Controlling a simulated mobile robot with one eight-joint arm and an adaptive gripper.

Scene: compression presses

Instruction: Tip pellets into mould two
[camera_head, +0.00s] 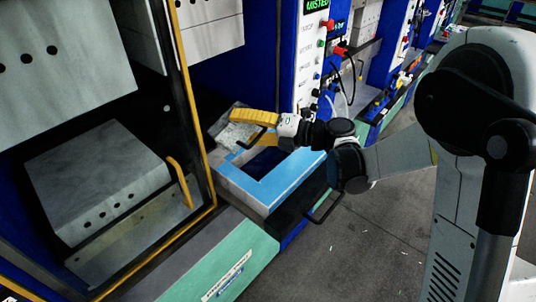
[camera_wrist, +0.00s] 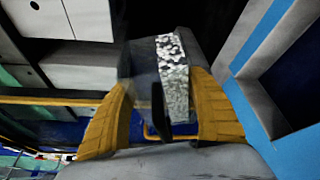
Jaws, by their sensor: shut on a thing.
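My gripper (camera_head: 242,122) has yellow fingers and also shows in the wrist view (camera_wrist: 161,92). It is shut on a grey, partly see-through container (camera_wrist: 138,72) with white and grey pellets (camera_wrist: 174,70) showing along one side. In the head view the container (camera_head: 236,137) is partly hidden behind the fingers, above the far edge of a blue-rimmed box (camera_head: 270,180). The container looks tilted, but how far I cannot tell. A press at the left has a grey lower block (camera_head: 98,180) with several dark holes. I cannot tell which mould is number two.
The blue-rimmed box also shows at the right of the wrist view (camera_wrist: 246,98); its inside is dark. A yellow-edged door frame (camera_head: 190,110) stands between the press and my gripper. A white control panel (camera_head: 311,60) rises behind. Grey floor (camera_head: 370,245) is open at front right.

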